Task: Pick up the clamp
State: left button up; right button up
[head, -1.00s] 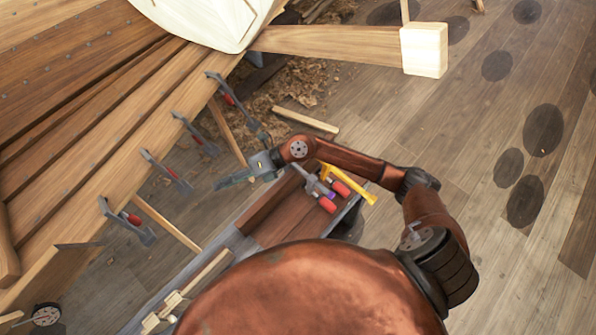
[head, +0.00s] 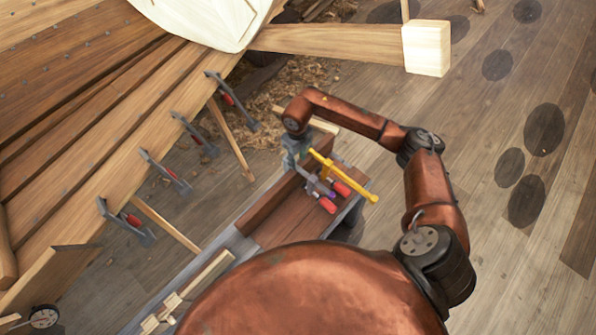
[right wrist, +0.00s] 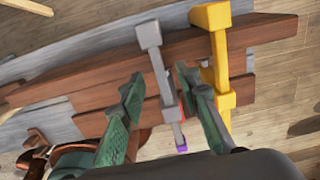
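A grey clamp (right wrist: 158,62) with a purple end lies on the brown boards of the bench. A yellow clamp (head: 346,181) lies beside it; it also shows in the right wrist view (right wrist: 219,62), to the right of the grey one. Red handles (head: 328,205) show near both. My right gripper (head: 303,172) is over the clamps. In the right wrist view my right gripper (right wrist: 160,80) is open, its green fingers on either side of the grey clamp's bar with gaps visible. I cannot tell how far above it they are. My left gripper is not in view.
The bench (head: 284,222) holds brown boards and pale wooden pieces (head: 170,300) at its near end. Several more clamps (head: 165,172) with red handles hang on the hull's planks (head: 90,150) at left. Wooden floor at right is clear.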

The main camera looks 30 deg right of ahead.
aim_at(298, 166)
notch_tip(298, 166, down, 4)
jog(key=shift+s+b, duration=0.15)
jog(key=shift+b, duration=0.25)
jog(key=shift+r, duration=0.1)
jog(key=shift+c, duration=0.2)
grip_shut()
dwell(0.4)
